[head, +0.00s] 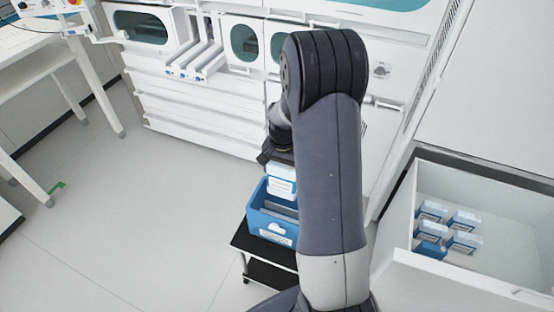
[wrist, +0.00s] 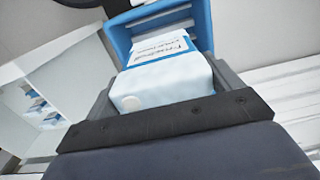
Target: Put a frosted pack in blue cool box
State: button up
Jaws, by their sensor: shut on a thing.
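My gripper (wrist: 161,85) is shut on a white frosted pack (wrist: 165,78) with a printed label, seen close up in the wrist view. In the head view the held pack (head: 282,182) shows just above the blue cool box (head: 262,228), left of my arm. The cool box is open at the top, with grey panels inside and a white label on its front. It stands on a small black trolley (head: 240,243). In the wrist view the box (wrist: 120,38) lies beyond the pack. My arm hides the right side of the box and most of the gripper in the head view.
An open white bin (head: 405,240) at the right holds several more packs (head: 462,220), white with blue. White cabinets with drawers (head: 205,110) stand behind. A white table (head: 40,62) is at the left. The floor left of the trolley is clear.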

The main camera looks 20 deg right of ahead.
aim_at(282, 196)
jog(key=shift+s+f+b, duration=0.2)
jog(key=shift+f+b, duration=0.15)
jog(key=shift+f, duration=0.1)
jog(key=shift+f+b, duration=1.25)
jog(key=shift+f, duration=0.75)
jog(key=shift+f+b, duration=3.45)
jog(key=shift+f, duration=1.1)
jog(key=shift+f+b, duration=1.45)
jog(key=shift+f, duration=0.2)
jog(key=shift+f+b, duration=0.95)
jog(key=shift+f, duration=0.45)
